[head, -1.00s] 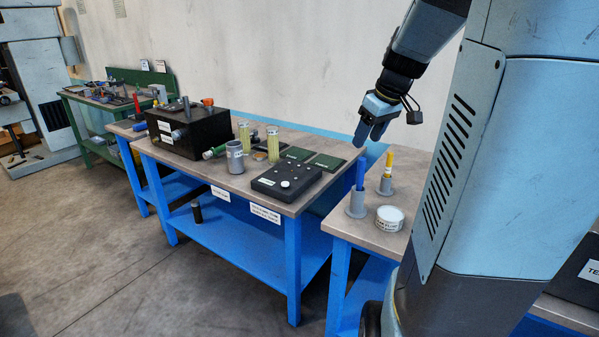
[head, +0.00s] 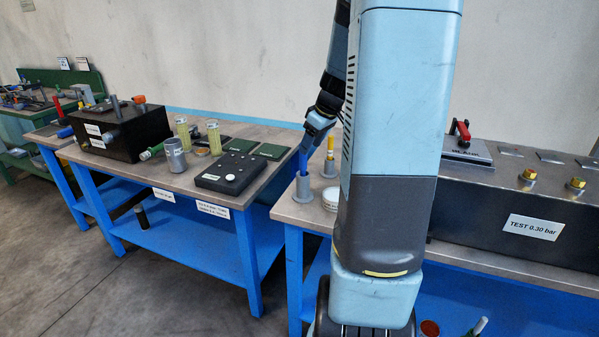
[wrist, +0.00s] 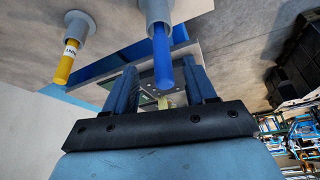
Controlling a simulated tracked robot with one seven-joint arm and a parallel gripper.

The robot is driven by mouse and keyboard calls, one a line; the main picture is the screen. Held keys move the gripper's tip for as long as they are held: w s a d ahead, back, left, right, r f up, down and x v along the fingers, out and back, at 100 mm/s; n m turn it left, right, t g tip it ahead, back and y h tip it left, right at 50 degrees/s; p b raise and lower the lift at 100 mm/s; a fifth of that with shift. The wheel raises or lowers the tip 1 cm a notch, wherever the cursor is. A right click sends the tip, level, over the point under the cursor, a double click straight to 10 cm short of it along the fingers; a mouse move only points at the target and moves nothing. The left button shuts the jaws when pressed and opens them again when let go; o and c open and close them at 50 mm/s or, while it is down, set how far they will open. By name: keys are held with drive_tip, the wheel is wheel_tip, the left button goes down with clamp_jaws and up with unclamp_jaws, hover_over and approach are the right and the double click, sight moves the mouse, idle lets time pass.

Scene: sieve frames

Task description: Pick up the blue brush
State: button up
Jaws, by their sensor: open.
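The blue brush (head: 303,162) stands upright in a grey holder (head: 303,190) near the left end of the right-hand bench. My gripper (head: 311,141) is at the top of the brush in the head view. In the wrist view the gripper (wrist: 160,76) is open, and the blue brush (wrist: 161,50) reaches in between its two fingers, nearer the right finger. I cannot tell whether a finger touches it. The grey holder (wrist: 154,10) is at the top of the wrist view.
A yellow brush (wrist: 66,62) stands in a second grey holder (wrist: 80,25) close by. A white tub (head: 330,197) is partly hidden by my arm. A black box (head: 230,173) sits on the neighbouring bench. A dark tank (head: 480,215) with brass fittings stands to the right.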

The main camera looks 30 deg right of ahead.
sight(303, 169)
drive_tip(key=shift+w+a+x, duration=0.15)
drive_tip(key=shift+w+x, duration=0.05)
drive_tip(key=shift+x, duration=1.2)
drive_tip(key=shift+w+a+x, duration=0.1)
drive_tip(key=shift+w+x, duration=0.1)
drive_tip(key=shift+x, duration=1.25)
drive_tip(key=shift+r, duration=0.25)
clamp_jaws()
